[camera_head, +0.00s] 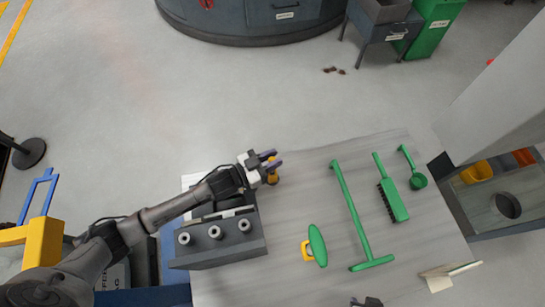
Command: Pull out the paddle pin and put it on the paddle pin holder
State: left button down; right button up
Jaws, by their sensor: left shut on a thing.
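My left gripper (273,160) is beyond the back right corner of a dark grey block, near the table's far edge. Its purple-tipped fingers are shut on a small orange-yellow piece (272,178), which seems to be the paddle pin. The fingers and wrist hide most of it. The dark grey block (225,254) has several light round pegs or sockets on its front and may be the paddle pin holder. My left forearm covers part of its back. A dark part at the bottom edge may be my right gripper (367,302); its fingers cannot be made out.
On the grey table (300,190) lie a green-handled tool with a yellow part (317,246), a long green scraper (353,215), a green brush (393,195) and a green scoop (417,180). A grey machine with an opening (507,205) stands at the right.

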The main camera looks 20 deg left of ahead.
pick_arm(q)
jog(key=shift+f+b, duration=0.5)
jog(key=shift+f, duration=0.35)
pick_arm(e)
jog(key=shift+a+f, duration=0.15)
jog(key=shift+f, duration=0.4)
pick_arm(q)
jog(key=shift+f+b, duration=0.5)
jog(key=shift+f, duration=0.3)
pick_arm(e)
jog(key=shift+f, duration=0.5)
pick_arm(q)
jog(key=shift+r, duration=0.2)
pick_arm(e)
jog(key=shift+r, duration=0.2)
pick_arm(q)
jog(key=shift+r+p, duration=1.1)
jog(key=shift+p, duration=0.25)
jog(key=shift+r+p, duration=0.6)
pick_arm(e)
notch_tip(320, 180, up, 4)
jog(key=shift+f, duration=0.2)
jog(key=shift+r, duration=0.2)
pick_arm(q)
jog(key=shift+p, duration=0.45)
pick_arm(e)
jog(key=shift+r, duration=0.15)
